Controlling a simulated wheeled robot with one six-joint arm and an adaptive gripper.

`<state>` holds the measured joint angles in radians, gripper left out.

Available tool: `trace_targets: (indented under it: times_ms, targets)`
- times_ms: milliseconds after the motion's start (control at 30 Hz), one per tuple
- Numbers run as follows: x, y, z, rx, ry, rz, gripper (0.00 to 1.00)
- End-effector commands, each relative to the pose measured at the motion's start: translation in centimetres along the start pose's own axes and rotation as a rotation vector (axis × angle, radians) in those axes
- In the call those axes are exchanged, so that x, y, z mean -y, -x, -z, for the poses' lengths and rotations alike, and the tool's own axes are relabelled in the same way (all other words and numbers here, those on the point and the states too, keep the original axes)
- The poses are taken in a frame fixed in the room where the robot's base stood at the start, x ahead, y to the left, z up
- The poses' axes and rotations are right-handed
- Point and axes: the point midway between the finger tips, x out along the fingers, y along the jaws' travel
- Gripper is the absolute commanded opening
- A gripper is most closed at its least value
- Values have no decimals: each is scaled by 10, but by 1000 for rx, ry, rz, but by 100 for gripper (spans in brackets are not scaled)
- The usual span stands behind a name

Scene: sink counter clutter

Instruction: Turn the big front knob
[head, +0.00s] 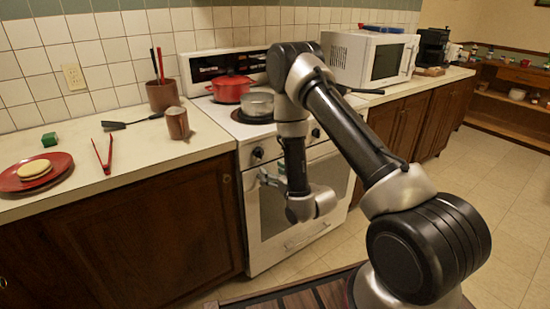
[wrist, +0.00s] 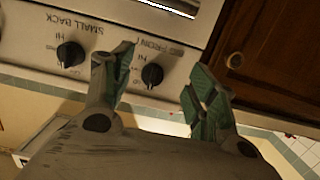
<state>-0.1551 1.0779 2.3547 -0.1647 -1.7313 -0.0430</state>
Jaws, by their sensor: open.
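The big front knob (wrist: 152,75) is a round black dial on the white stove panel, beside a printed label ending in FRONT that my finger partly hides. In the head view it is the leftmost knob (head: 258,153) on the stove front. My gripper (wrist: 160,72) is open and empty, its green-padded fingers on either side of the knob in the wrist view. Whether the fingertips touch the knob or panel I cannot tell. In the head view my gripper (head: 267,178) is in front of the panel, just below the knob.
A second knob (wrist: 70,54), labelled SMALL BACK, sits close beside my left-hand finger. A brown cabinet (wrist: 262,50) borders the stove. A red pot (head: 230,89) and a grey pot (head: 257,104) stand on the cooktop. The oven door (head: 300,200) is shut.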

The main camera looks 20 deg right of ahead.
Motion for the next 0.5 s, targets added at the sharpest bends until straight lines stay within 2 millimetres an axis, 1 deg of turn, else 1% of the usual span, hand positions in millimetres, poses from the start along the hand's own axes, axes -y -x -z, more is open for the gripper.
trace_targets:
  times_ms: [33,133,267,500]
  targets:
    - [0,0,12,-52,1,-1,58]
    - [-1,0,28,-115,3,-3,58]
    - [-1,-12,33,-133,5,-3,58]
    - [-1,-52,38,-131,4,-4,58]
